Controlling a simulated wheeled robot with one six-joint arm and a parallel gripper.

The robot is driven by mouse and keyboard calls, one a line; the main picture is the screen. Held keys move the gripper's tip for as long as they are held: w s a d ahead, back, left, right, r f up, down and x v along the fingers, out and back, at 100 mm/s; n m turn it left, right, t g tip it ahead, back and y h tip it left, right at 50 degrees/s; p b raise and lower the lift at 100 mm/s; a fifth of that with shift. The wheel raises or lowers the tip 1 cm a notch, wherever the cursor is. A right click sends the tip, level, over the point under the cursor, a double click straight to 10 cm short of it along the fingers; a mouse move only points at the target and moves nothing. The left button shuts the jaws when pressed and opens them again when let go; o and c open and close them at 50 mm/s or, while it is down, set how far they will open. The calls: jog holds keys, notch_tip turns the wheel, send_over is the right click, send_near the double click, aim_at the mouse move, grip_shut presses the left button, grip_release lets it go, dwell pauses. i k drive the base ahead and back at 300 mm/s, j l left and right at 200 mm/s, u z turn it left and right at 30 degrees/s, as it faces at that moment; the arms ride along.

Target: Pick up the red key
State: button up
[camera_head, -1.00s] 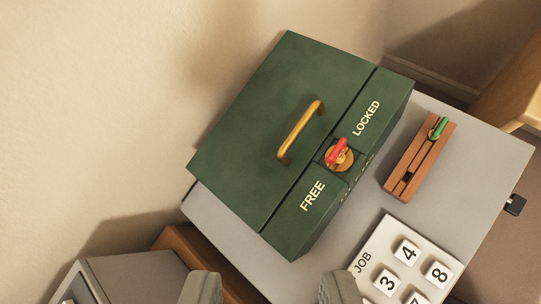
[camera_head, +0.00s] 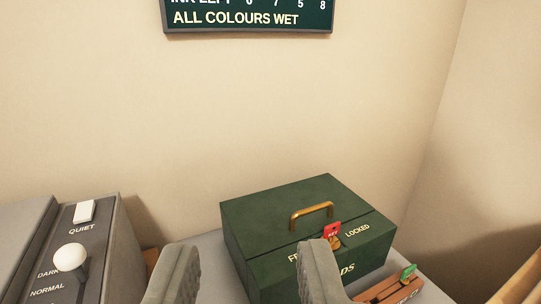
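The red key (camera_head: 333,231) stands in the brass lock on the front of a dark green box (camera_head: 270,231), between the words FREE and LOCKED. The lower part of the key and some of the lettering are close behind my right finger in the picture. My gripper (camera_head: 244,262) is open, its two grey fingers wide apart at the bottom of the view. Nothing shows between them but the box and the grey top behind. The gripper is apart from the key as far as I can see.
A brass handle (camera_head: 312,215) arches over the box lid. A wooden holder (camera_head: 391,290) with a green key (camera_head: 408,272) lies right of the box. At left is a grey machine (camera_head: 112,240) with a white knob (camera_head: 70,257). A dark sign (camera_head: 248,18) hangs on the wall.

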aim_at(330, 231)
jog(key=k+z, duration=0.25)
jog(key=k, duration=0.7)
jog(key=i+j+z, duration=0.15)
jog(key=j, duration=0.15)
jog(key=i+j+z, duration=0.35)
jog(key=j, duration=0.3)
jog(key=k, duration=0.05)
